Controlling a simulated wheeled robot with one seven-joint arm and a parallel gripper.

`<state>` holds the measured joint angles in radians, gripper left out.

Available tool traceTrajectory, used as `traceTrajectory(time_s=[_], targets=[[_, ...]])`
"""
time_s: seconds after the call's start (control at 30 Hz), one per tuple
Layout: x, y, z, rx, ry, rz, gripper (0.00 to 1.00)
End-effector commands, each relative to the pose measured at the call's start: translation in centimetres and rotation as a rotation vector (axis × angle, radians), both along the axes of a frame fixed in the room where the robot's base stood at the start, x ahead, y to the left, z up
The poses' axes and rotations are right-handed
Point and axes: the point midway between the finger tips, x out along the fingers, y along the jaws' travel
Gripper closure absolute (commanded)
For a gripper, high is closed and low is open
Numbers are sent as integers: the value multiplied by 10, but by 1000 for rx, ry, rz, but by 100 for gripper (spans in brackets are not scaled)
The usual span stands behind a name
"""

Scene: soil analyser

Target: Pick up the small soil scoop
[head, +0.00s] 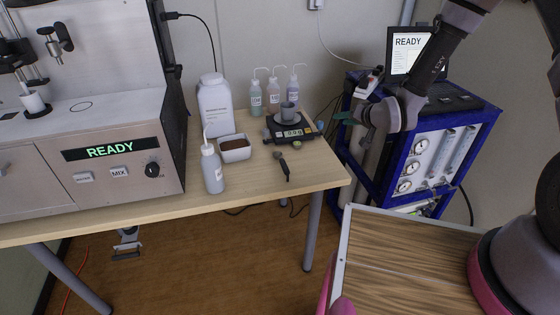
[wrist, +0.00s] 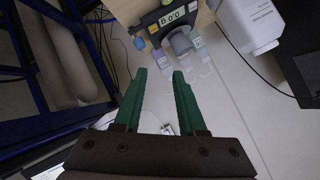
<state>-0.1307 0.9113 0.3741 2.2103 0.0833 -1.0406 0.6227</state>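The small soil scoop (head: 283,166) lies on the wooden table near its right front edge, in the head view. It has a dark handle and a small rounded head, and sits just in front of the scale. My gripper (head: 343,117) is up and to the right of the scoop, beyond the table's right edge and near the blue-framed rack. In the wrist view my gripper (wrist: 159,88) shows two green fingers, spread apart with nothing between them. The scoop cannot be made out in the wrist view.
A black scale (head: 292,131) with a grey cup stands behind the scoop. A white tray of soil (head: 235,148) and a wash bottle (head: 212,169) stand to its left. Several wash bottles and a large white jar (head: 215,105) are at the back. The blue rack (head: 425,150) stands right.

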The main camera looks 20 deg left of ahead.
Motion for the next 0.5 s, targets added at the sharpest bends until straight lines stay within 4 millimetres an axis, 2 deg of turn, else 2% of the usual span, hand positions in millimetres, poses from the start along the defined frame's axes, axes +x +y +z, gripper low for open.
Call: traceTrajectory(time_s=[0.03, 0.2, 0.33, 0.5], targets=[[-14, 15, -26, 42, 13, 13, 60], [-59, 56, -84, 202, 17, 34, 60], [-97, 78, -116, 314, 20, 31, 60], [-134, 92, -140, 414, 19, 19, 60]])
